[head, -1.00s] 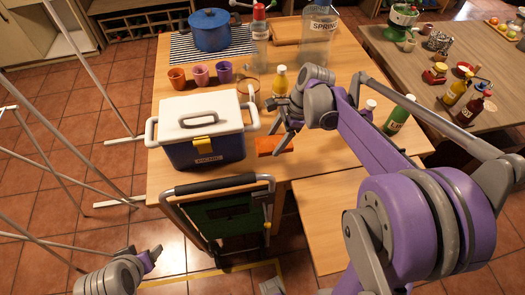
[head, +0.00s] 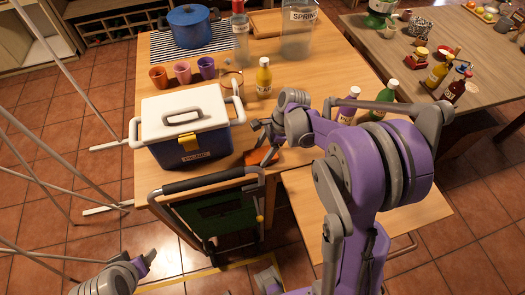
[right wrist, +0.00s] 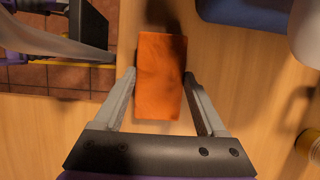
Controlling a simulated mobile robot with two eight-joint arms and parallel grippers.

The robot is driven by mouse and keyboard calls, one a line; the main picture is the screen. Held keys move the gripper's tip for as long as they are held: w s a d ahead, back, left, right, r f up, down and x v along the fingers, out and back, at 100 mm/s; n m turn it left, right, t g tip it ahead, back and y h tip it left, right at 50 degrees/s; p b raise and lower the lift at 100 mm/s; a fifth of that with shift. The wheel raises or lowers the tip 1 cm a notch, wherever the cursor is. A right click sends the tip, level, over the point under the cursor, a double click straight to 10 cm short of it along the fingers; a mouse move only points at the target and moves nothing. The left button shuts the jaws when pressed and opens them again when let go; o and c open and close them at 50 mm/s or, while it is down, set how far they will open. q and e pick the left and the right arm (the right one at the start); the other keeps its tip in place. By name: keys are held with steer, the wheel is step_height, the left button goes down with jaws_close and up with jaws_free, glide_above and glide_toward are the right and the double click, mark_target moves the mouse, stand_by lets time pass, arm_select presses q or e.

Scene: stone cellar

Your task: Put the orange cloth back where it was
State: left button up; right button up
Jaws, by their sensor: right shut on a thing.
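The orange cloth (head: 264,157) is a small flat rectangle over the wooden table (head: 345,85), right of the cooler and near the table's front edge. In the right wrist view the cloth (right wrist: 160,76) lies between the two fingers. My right gripper (head: 262,145) is shut on the cloth; its fingertips (right wrist: 160,84) are at the cloth's long sides. Whether the cloth touches the table I cannot tell. My left gripper (head: 148,261) is at the lower left, off the table above the floor; its opening is unclear.
A cooler (head: 165,118) with a white lid stands left of the cloth. A trolley (head: 212,195) is at the table's front. Cups (head: 182,72), a yellow bottle (head: 264,80), a blue pot (head: 190,30) and a large jar (head: 298,42) stand behind. A lower wooden surface (head: 330,205) lies front right.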

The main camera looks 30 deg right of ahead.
steer(key=shift+f, duration=0.15)
steer(key=o, duration=1.1)
steer(key=shift+o, duration=0.2)
steer(key=shift+r, duration=0.3)
steer(key=v, duration=1.1)
steer(key=shift+d+r+p, duration=0.2)
steer(key=shift+r+p, duration=0.15)
steer(key=shift+p, duration=0.1)
steer(key=shift+s, duration=0.15)
